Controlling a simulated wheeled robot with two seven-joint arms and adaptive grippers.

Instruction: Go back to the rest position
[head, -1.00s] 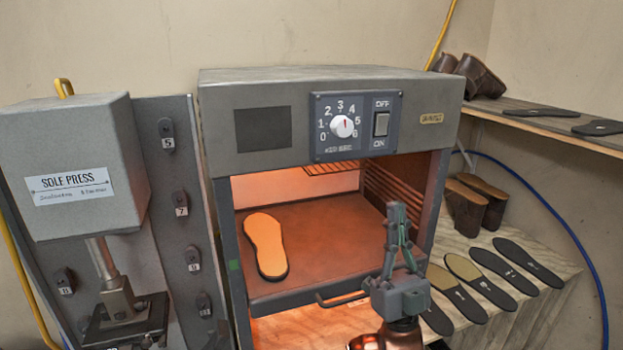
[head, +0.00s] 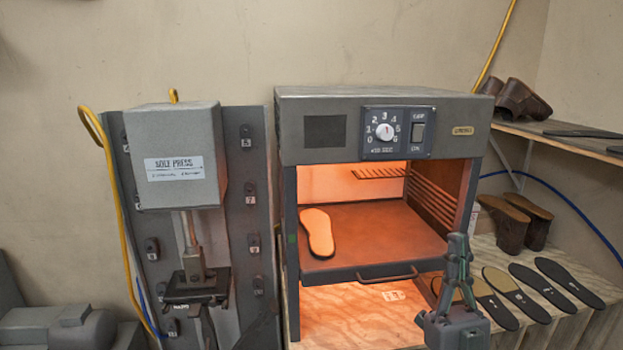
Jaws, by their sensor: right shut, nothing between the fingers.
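My right gripper (head: 459,260) is shut and empty. It points upward in front of the oven's lower right side, at the right of the tray handle in the picture. My left gripper is not in the head view. The oven (head: 292,112) is open at the front and glows orange inside. A single sole (head: 317,231) lies on the left part of the oven's tray (head: 385,225), apart from my gripper.
The sole press (head: 178,160) stands left of the oven against a grey panel. Several dark soles (head: 541,292) lie on the wooden bench at the right, beside brown shoes (head: 514,222). A shelf (head: 580,135) with more shoes is above. A grey machine (head: 55,325) is at lower left.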

